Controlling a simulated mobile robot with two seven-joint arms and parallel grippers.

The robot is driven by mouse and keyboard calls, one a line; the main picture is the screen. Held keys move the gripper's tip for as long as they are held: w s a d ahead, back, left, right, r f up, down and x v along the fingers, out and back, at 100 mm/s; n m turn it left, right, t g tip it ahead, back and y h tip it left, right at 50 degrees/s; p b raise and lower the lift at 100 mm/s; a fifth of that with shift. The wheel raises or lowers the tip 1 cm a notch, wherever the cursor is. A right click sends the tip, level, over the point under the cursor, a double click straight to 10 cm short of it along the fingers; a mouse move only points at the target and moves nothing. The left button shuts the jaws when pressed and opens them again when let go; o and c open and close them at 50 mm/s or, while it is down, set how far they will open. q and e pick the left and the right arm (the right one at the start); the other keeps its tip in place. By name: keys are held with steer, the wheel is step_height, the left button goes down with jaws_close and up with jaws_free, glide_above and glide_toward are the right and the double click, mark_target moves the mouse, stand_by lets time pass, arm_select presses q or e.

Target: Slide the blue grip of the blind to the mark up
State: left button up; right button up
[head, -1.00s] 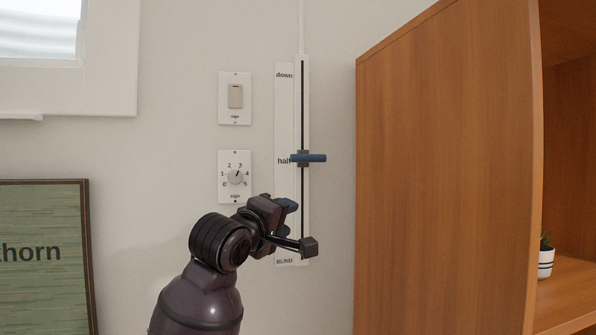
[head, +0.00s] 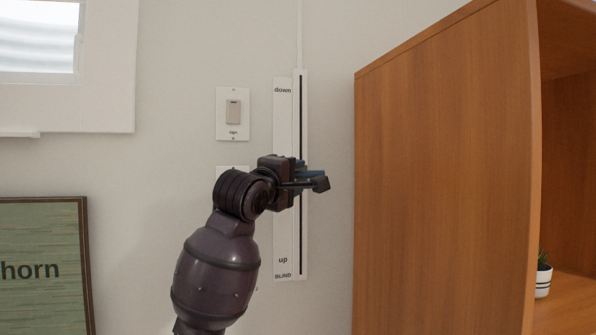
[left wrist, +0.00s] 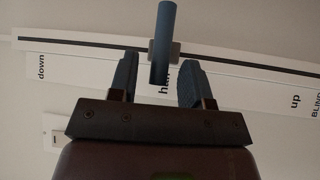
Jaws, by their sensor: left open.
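The blind's slider plate (head: 302,245) is upright on the wall, with "down" (head: 283,90) near the top and "up" (head: 283,260) near the bottom. In the left wrist view the blue grip (left wrist: 163,40) is a bar on a grey slider in the slot, beside the "half" mark (left wrist: 165,84). In the head view my gripper largely covers that place. My left gripper (head: 312,174) is open in front of the track; in the left wrist view its fingers (left wrist: 158,78) stand on either side of the grip's near end, with gaps. My right gripper is out of view.
A light switch (head: 233,113) is left of the track, and a dial plate below it is mostly hidden by my arm. A wooden shelf unit (head: 440,190) stands close on the right, holding a potted plant (head: 543,278). A framed picture (head: 42,265) hangs lower left.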

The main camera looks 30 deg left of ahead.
arm_select(q)
steer(key=shift+w+r, duration=0.15)
steer(key=shift+w, duration=0.8)
jaws_close()
